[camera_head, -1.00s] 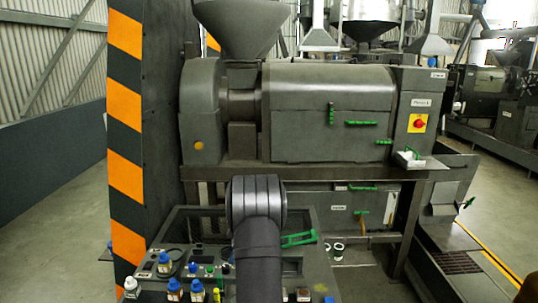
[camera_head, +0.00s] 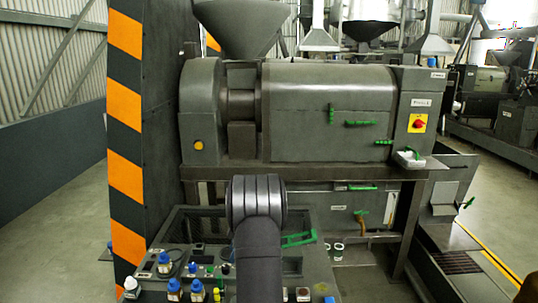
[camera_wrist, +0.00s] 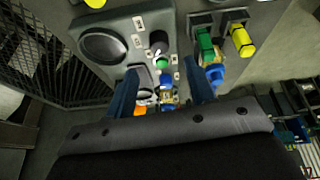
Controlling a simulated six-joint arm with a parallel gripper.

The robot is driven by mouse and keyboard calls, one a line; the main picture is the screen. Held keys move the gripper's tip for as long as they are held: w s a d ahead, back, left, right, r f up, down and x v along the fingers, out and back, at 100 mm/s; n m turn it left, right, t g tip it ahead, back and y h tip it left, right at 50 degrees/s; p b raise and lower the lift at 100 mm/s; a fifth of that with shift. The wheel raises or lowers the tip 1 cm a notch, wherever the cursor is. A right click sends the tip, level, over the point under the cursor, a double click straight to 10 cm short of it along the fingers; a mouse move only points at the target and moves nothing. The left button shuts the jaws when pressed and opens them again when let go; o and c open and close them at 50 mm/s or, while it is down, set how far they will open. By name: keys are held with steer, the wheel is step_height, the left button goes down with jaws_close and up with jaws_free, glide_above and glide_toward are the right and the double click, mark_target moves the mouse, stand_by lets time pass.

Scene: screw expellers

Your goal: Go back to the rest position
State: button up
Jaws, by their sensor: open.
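My gripper (camera_wrist: 163,82) shows in the wrist view as two dark blue fingers set apart, with no object held between them. It is above a grey-green panel (camera_wrist: 112,22) with a round dark dial (camera_wrist: 103,47), a black knob (camera_wrist: 158,38) and a small green button (camera_wrist: 164,64). Beyond the gap between the fingers lies a small blue-capped item (camera_wrist: 167,82); I cannot tell how far below it is. In the head view my arm rises at the bottom centre and the gripper itself is hidden.
The press (camera_head: 320,110) stands behind the cart (camera_head: 270,270), which carries several small bottles (camera_head: 175,288) at its front left. A green-handled tool (camera_head: 298,239) lies right of my arm. A striped post (camera_head: 126,150) stands at left. Mesh (camera_wrist: 45,70) borders the panel.

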mark_target(226, 267)
steer(key=x, duration=0.7)
steer(key=shift+f, duration=0.15)
steer(key=shift+a+f, duration=0.15)
steer(key=shift+f, duration=0.05)
steer(key=shift+m+t, duration=0.4)
steer(key=shift+m, duration=0.3)
steer(key=m+t, duration=0.1)
steer(key=m, duration=0.3)
steer(key=shift+s+a+m+t+h, duration=0.1)
steer(key=shift+s+m+t+h, duration=0.05)
steer(key=shift+m+t+h, duration=0.25)
steer(key=shift+a+m+t+h, duration=0.1)
steer(key=shift+m+t+h, duration=0.3)
steer(key=shift+m, duration=1.05)
steer(key=shift+m+t+h, duration=0.3)
steer(key=shift+m+h, duration=0.1)
steer(key=shift+m, duration=1.05)
steer(key=shift+v, duration=0.8)
